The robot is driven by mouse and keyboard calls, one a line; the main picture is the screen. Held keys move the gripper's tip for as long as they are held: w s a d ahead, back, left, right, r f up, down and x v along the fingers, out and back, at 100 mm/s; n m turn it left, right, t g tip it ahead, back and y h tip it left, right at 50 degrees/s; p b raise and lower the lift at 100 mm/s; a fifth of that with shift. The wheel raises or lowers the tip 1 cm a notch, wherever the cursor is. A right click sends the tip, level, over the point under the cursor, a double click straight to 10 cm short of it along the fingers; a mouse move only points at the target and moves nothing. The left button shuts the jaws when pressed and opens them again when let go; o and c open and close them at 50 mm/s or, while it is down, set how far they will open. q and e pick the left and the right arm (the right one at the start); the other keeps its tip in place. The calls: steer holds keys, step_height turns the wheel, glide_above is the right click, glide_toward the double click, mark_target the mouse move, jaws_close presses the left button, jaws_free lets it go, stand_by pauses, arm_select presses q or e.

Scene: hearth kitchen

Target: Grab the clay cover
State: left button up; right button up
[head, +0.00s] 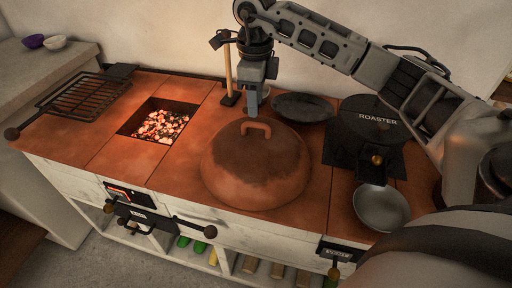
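The clay cover (256,172) is a large reddish-brown dome with a darker top and a looped handle (256,127). It sits on the terracotta worktop, right of the ember pit. My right gripper (252,108) points down just above and behind the handle, seemingly apart from it. Its fingers show edge-on, so I cannot tell whether they are open or shut. Nothing visible hangs from it. My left gripper is not in view. What lies under the cover is hidden.
A square pit of glowing embers (160,125) lies left of the cover, with a grill rack (83,94) beyond. A dark pan (302,107) is behind the cover. A roaster (377,119) and a metal bowl (381,208) stand to the right.

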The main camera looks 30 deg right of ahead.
mark_target(255, 123)
steer(key=shift+f+p, duration=0.35)
steer(key=shift+f, duration=3.6)
jaws_close()
steer(key=shift+r, duration=0.2)
